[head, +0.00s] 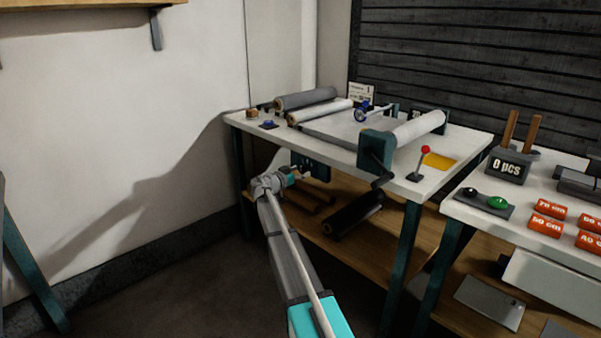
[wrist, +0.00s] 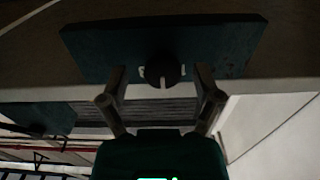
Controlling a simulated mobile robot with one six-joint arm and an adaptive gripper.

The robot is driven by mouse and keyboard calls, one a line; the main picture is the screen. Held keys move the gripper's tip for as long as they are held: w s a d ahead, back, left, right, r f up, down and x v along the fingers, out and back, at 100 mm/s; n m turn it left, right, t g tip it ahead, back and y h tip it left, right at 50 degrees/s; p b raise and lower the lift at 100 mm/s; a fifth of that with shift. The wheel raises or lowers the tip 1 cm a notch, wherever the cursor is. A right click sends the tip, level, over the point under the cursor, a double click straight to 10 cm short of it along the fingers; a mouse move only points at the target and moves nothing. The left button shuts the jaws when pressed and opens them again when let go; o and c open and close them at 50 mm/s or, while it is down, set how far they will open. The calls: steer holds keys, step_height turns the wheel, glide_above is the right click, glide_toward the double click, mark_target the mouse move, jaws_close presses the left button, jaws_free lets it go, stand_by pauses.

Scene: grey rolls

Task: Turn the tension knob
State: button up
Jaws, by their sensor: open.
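The tension knob (wrist: 164,71) is a dark round knob with a pale pointer line, on a teal panel (wrist: 90,48) in the wrist view. The pointer line points down in that picture. My gripper (wrist: 160,84) is open, with one finger on each side of the knob and a visible gap to each. I cannot tell how far the fingertips are from the panel. In the head view my gripper (head: 299,173) is at the panel (head: 318,169) under the table's front edge. The knob cannot be made out there.
The white-topped table (head: 335,127) carries a grey roll (head: 305,98), a white roll (head: 320,111) and a crank roller (head: 418,126). A red-tipped lever (head: 424,155) stands at its right. A dark roll (head: 354,213) lies on the lower shelf. The floor left of my arm is clear.

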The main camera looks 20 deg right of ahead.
steer(key=shift+w+d, duration=0.15)
steer(key=shift+d, duration=0.4)
steer(key=c, duration=1.1)
steer(key=shift+a, duration=0.5)
jaws_close()
steer(key=shift+d, duration=0.45)
